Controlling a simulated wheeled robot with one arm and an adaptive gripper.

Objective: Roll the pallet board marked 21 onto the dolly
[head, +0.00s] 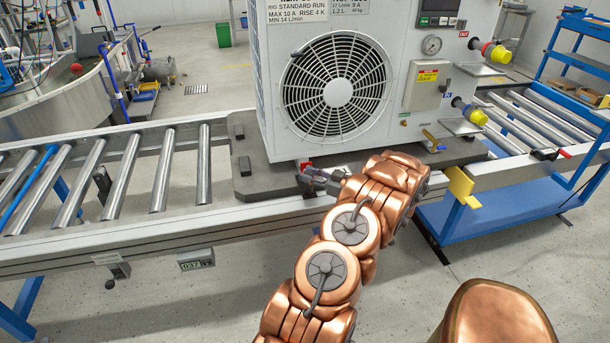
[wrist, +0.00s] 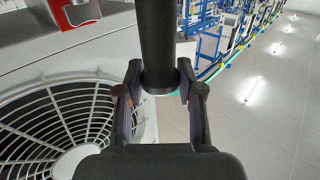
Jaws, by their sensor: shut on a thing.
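The dark grey pallet board (head: 255,180) carries a large white fan unit (head: 272,70). Its left part lies on the roller conveyor and its right end reaches the near end of the blue-framed dolly (head: 500,205). I cannot read a number 21 on it. My gripper (head: 322,180) is at the board's front edge, below the fan. In the wrist view my gripper (wrist: 158,92) is shut around a dark round bar (wrist: 157,40), with a finger on each side. Where the bar joins the board is hidden.
The conveyor (head: 120,240) has bare rollers to the left and a small display box (head: 196,260) on its front. A yellow bracket (head: 461,186) stands at the dolly's near corner. The dolly's rollers (head: 535,120) are clear at right. Open floor lies in front.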

